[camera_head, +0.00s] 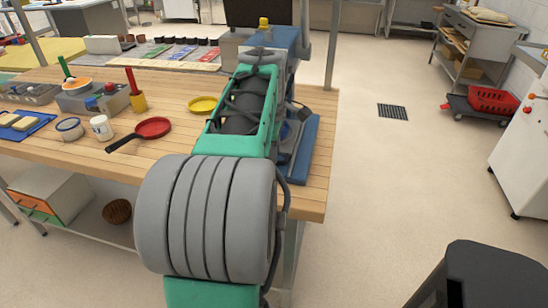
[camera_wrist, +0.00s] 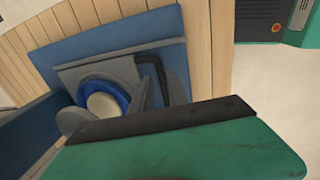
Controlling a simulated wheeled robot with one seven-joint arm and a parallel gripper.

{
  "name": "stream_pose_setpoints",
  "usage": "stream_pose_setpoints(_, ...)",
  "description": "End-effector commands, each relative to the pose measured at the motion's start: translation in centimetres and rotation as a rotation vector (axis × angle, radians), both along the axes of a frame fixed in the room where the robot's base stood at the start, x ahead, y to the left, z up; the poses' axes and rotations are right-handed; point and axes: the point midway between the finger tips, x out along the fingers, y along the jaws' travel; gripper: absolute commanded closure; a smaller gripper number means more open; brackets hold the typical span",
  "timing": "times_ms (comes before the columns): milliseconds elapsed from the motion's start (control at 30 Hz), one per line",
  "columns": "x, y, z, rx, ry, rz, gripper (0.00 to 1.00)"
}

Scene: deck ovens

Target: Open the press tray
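The press stands at the right end of the wooden table, mostly hidden behind my arm in the head view. Its blue base (camera_head: 306,150) shows to the right of the arm. In the wrist view the blue base (camera_wrist: 165,32) carries a grey housing with a round blue ring (camera_wrist: 106,88) around a pale disc. A black bent bar (camera_wrist: 152,58) rises beside the ring. My gripper's green body and dark edge (camera_wrist: 165,122) fill the lower part of the wrist view, close over the press.
A red pan (camera_head: 153,127), a white cup (camera_head: 101,127) and a yellow dish (camera_head: 202,104) lie left of my arm on the table (camera_head: 175,140). The floor right of the table is open. A cart with a red crate (camera_head: 492,98) stands farther right.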

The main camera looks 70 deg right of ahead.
Motion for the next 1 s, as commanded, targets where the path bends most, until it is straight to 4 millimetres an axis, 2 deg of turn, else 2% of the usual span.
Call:
stream_pose_setpoints(133,0.05,-0.24,-1.40,0.000,0.000,0.000,0.80)
stream_pose_setpoints(367,0.09,-0.28,-1.49,-0.002,-0.001,0.000,0.80)
stream_pose_setpoints(600,0.10,-0.27,-1.46,-0.002,-0.001,0.000,0.99)
stream_pose_setpoints(1000,0.11,-0.26,-1.43,-0.002,-0.001,0.001,1.00)
